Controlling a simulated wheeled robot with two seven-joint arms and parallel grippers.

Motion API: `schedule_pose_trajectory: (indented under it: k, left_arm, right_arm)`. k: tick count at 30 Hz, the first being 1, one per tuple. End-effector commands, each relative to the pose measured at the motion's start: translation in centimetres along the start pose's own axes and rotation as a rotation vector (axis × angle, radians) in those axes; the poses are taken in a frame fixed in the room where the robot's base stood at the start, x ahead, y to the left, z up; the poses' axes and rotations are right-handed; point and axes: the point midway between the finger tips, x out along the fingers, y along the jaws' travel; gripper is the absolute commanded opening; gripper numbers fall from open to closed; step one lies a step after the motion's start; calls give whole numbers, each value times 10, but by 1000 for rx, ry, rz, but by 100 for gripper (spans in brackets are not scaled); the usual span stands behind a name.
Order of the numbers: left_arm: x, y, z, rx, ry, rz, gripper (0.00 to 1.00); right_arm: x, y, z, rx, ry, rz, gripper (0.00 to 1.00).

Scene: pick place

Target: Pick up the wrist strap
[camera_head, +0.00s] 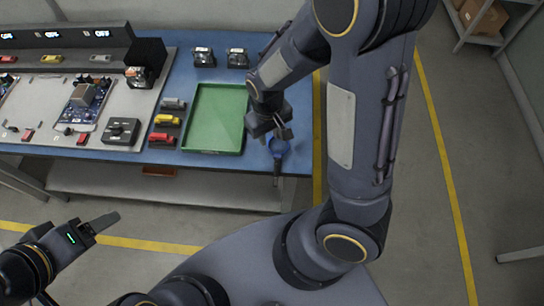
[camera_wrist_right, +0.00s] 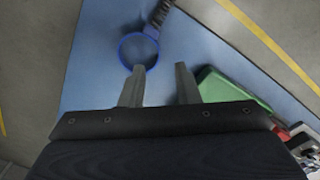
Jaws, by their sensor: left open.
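The wrist strap (camera_head: 278,147) is a blue ring with a dark coiled cord, at the table's front right corner. The cord runs toward the front edge. In the right wrist view, the strap's blue ring (camera_wrist_right: 122,48) lies ahead of the fingers, with the cord going up from it. My right gripper (camera_head: 279,133) is at the strap, its fingers apart with nothing held between them. In the right wrist view (camera_wrist_right: 160,68), the left fingertip overlaps the ring's near edge; contact is unclear. My left gripper (camera_head: 98,224) is open and empty, away from the table at lower left.
A green tray (camera_head: 216,146) lies just left of the right gripper on the blue table (camera_head: 183,68). Small toy cars (camera_head: 166,120), a black box (camera_head: 121,132) and circuit boards (camera_head: 84,102) stand further left. Bare floor lies to the right.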

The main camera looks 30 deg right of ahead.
Motion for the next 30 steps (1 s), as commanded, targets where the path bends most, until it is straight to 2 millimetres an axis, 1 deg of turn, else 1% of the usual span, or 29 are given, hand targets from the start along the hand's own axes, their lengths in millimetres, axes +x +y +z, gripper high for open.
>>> schedule_pose_trajectory:
  k: [8,16,19,26,30]
  left_arm:
    - [2,-1,1,0,0,0,67]
    - [2,-1,1,0,0,0,67]
    - [2,-1,1,0,0,0,67]
    - [2,-1,1,0,0,0,67]
    - [2,-1,1,0,0,0,67]
  right_arm:
    - [31,1,0,1,-5,3,29]
    - [69,3,-4,1,-5,3,29]
    - [76,2,-4,0,-2,2,29]
    - [76,2,-5,-1,0,1,29]
    - [76,2,-5,0,0,1,12]
